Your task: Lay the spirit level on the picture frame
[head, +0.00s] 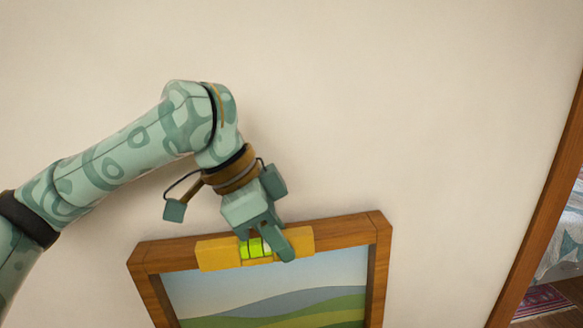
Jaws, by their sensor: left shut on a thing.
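The picture frame (343,232) is brown wood around a picture of green and blue hills under a pale sky. It hangs on the wall at the bottom middle of the head view, its top edge sloping up to the right. The yellow spirit level (217,254), with a bright green vial, lies along the middle of the frame's top edge at about the same slope. My left gripper (268,245) comes from above and is shut on the level's middle. The fingers hide part of the level. Whether the level's underside touches the frame is hard to tell. My right gripper is not in view.
The pale wall (420,100) around and above the frame is bare. At the right edge a brown wooden post (540,220) borders an opening. Beyond it show bedding (567,235) and a red patterned rug (542,303).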

